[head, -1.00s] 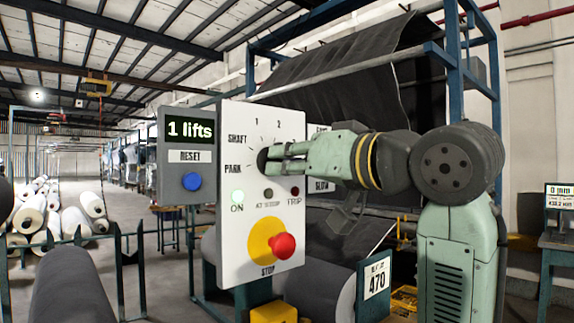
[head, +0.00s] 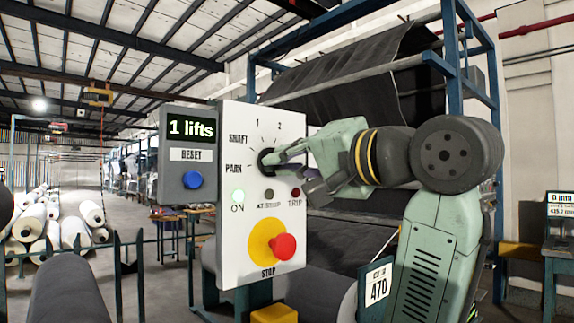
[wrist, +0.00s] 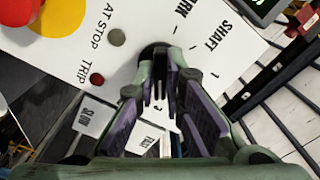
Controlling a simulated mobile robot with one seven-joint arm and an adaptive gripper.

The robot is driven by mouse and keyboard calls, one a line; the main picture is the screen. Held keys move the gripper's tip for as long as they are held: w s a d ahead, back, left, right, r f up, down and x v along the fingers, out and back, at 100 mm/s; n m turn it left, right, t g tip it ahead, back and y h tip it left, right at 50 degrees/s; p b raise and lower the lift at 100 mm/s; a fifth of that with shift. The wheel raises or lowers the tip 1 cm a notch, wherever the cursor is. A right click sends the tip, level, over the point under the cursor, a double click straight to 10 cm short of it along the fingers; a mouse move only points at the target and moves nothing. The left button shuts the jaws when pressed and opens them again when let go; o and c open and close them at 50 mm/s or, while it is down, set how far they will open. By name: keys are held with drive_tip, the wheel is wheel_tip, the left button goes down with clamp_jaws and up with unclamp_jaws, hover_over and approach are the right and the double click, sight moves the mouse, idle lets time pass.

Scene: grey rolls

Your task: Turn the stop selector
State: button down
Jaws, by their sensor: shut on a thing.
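The stop selector is a black round knob (head: 265,161) on a white panel (head: 232,262). PARK, SHAFT, 1 and 2 are printed around its left and top; the arm covers the right side in the head view. My gripper (head: 277,157) reaches in from the right, its fingers shut on the knob. In the wrist view the dark knob (wrist: 150,49) shows between and beyond the fingertips (wrist: 158,78), with SLOW and FAST labels nearby. The fingers hide which mark the knob points to.
A red stop button (head: 283,246) on a yellow disc sits below the knob. A grey box (head: 187,132) at left has a "1 lifts" display and blue RESET button. A blue frame with dark fabric (head: 355,90) stands behind.

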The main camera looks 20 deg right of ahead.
drive_tip(key=shift+m, duration=0.3)
drive_tip(key=c, duration=1.7)
unclamp_jaws()
drive_tip(key=v, duration=1.2)
